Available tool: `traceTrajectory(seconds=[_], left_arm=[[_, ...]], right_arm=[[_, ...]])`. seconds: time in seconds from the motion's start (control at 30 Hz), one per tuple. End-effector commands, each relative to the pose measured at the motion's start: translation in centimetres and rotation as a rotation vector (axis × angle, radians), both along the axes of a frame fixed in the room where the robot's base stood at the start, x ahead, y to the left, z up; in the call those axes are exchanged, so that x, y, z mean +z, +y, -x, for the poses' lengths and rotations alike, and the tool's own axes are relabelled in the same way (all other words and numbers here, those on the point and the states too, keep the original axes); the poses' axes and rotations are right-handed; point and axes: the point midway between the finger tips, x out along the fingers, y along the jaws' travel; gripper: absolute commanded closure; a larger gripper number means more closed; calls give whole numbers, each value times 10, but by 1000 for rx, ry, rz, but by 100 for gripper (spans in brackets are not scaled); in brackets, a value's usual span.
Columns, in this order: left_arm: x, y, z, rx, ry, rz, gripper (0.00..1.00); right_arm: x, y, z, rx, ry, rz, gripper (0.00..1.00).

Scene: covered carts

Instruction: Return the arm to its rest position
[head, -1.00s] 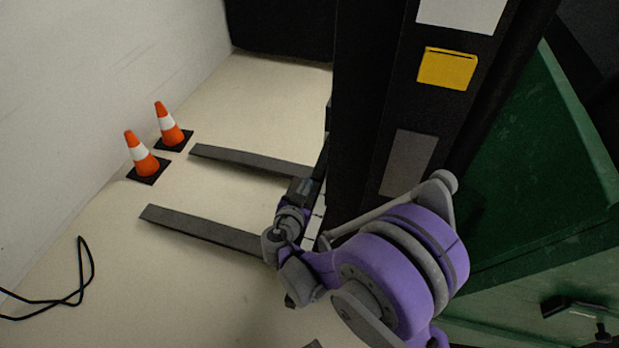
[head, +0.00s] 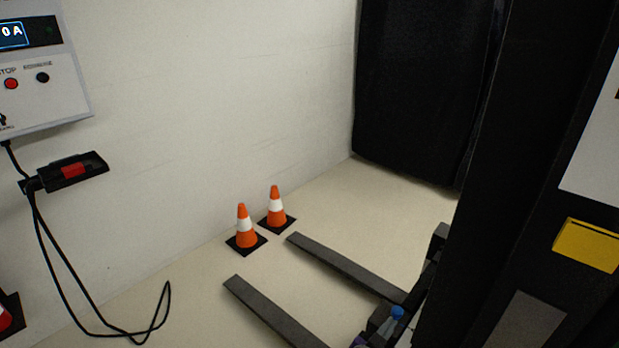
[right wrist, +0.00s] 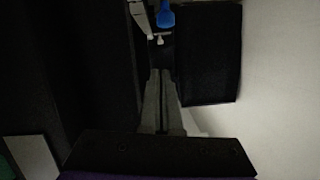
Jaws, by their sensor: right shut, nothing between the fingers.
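My right gripper (head: 380,319) shows at the bottom edge of the head view, small and dark, with a bit of my purple arm below it. It is beside the dark mast of a forklift (head: 478,190). In the right wrist view my right gripper's fingers (right wrist: 163,78) are together with nothing between them. A blue knob-like part (right wrist: 165,16) lies beyond the fingertips there; a blue part (head: 397,312) also shows beside the gripper in the head view. My left gripper is not in view.
Two forks (head: 345,265) reach out over the pale floor. Two orange cones (head: 244,226) stand near the white wall (head: 220,100). A wall charger box (head: 45,95), a black holder (head: 66,172) and a looped cable (head: 110,330) are at left. A black curtain (head: 420,90) hangs behind.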

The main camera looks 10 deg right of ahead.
Motion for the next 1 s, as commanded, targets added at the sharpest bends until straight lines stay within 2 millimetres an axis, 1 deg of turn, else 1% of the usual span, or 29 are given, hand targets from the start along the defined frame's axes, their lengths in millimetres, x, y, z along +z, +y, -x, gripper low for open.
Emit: traceTrajectory(seconds=[0.07,0.17,0.27,0.3,0.37,0.4,0.5,0.6,0.7,0.93,1.0], left_arm=[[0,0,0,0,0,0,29],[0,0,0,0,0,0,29],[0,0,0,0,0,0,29],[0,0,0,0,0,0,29],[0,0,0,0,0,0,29],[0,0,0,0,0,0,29],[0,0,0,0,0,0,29],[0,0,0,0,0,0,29],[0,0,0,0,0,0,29],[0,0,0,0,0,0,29],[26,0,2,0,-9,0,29]], right_arm=[[1,-4,8,1,55,-5,100],[-1,-10,27,18,195,-24,100],[-4,-12,57,73,383,-59,100],[-6,-11,70,108,457,-76,100],[-8,-7,90,171,560,-102,100],[-10,-2,103,220,622,-121,100],[-13,12,134,358,750,-163,100],[-14,29,161,497,831,-196,100],[-14,45,181,625,877,-217,100],[-11,81,218,889,901,-237,100],[16,81,218,890,893,-230,100]])
